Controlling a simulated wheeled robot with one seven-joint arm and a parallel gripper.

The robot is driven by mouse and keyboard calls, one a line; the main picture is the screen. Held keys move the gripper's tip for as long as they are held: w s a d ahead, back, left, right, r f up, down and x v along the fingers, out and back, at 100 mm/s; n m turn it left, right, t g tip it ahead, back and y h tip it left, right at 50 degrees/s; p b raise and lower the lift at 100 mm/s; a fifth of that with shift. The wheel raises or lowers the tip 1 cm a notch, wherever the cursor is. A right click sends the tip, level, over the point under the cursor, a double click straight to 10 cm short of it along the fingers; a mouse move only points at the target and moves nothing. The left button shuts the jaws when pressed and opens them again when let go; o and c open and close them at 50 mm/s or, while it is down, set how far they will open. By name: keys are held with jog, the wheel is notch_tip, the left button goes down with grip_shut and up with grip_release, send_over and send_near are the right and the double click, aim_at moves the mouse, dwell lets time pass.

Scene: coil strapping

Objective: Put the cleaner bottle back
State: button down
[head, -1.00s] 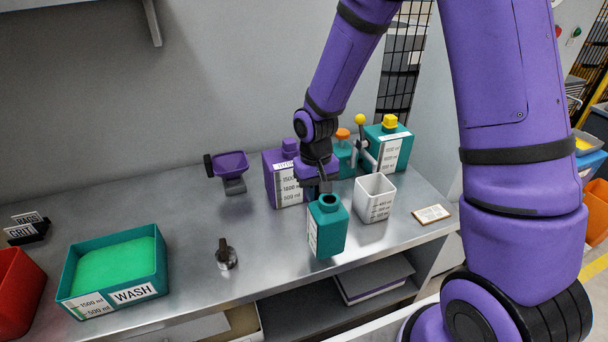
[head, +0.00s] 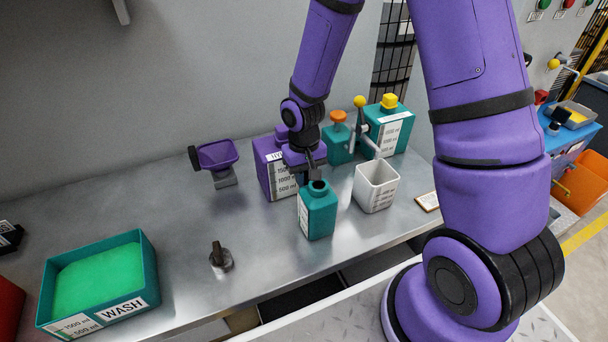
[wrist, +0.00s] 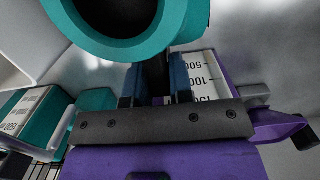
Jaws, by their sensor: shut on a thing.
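The teal bottle (head: 318,214) is uncapped, with a dark round mouth and a white scale label on its left side. It is upright over the front part of the metal counter. I cannot tell whether its base touches the counter. My gripper (head: 312,177) is above and behind it, shut on its upper rear part. In the wrist view a teal round rim (wrist: 187,35) fills the top, and my gripper's dark fingers (wrist: 156,88) reach to it.
A purple container (head: 272,167) stands just behind my gripper. A white cup (head: 376,186) is close on the right. Behind are a teal orange-topped bottle (head: 338,145) and a larger teal yellow-capped one (head: 388,132). The WASH tray (head: 150,268) is left; counter between is mostly clear.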

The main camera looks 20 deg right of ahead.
jog(key=c, duration=1)
grip_release()
jog(key=shift+f, duration=0.15)
notch_tip(320, 180, up, 13)
jog(key=w, duration=0.1)
jog(key=s+d+r+t, duration=0.2)
jog(key=s+r, duration=0.2)
jog(key=r, duration=0.3)
jog(key=s+d+r+t, duration=0.15)
jog(key=s+r, duration=0.25)
jog(key=r, duration=0.4)
jog(key=shift+s+d+r+t, duration=0.5)
jog(key=shift+s+r, duration=0.6)
jog(key=shift+s, duration=1.1)
jog(key=shift+s+d+r+t, duration=0.55)
jog(key=shift+s+r, duration=0.6)
jog(key=shift+s, duration=1)
jog(key=shift+s+d+r+t, duration=0.3)
jog(key=shift+s+d+r, duration=0.6)
jog(key=shift+s, duration=1.3)
jog(key=shift+a+r, duration=0.2)
jog(key=shift+a, duration=0.05)
